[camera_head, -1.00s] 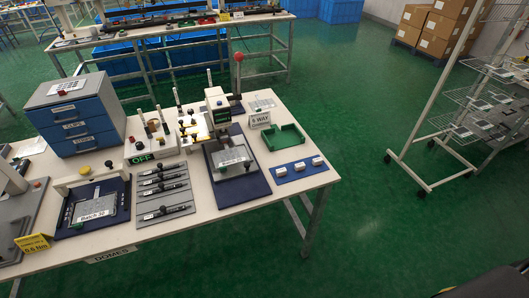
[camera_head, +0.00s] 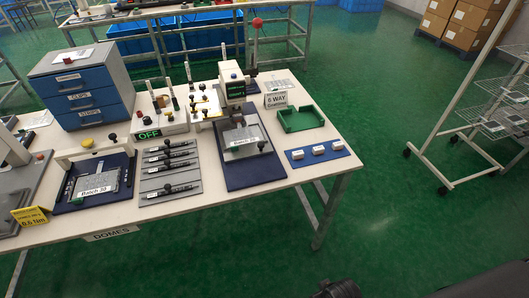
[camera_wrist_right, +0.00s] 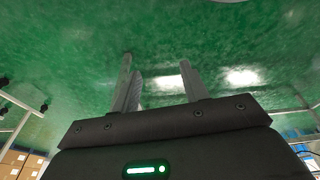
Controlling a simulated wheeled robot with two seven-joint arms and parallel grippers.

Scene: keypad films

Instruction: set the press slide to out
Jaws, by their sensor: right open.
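The slide lies beneath and just in front of the press head, on a dark blue base (camera_head: 248,177) whose front part is bare. I cannot tell its exact setting. My right gripper (camera_wrist_right: 157,75) is open and empty over green floor in the right wrist view, away from the press. My left gripper is not in view.
A green tray (camera_head: 301,126) and a blue mat (camera_head: 298,162) with small white parts lie right of the press. A rack of dark pens (camera_head: 168,196) and a Batch 30 fixture (camera_head: 76,203) lie left. A wire trolley (camera_head: 451,186) stands at the right. Floor between is clear.

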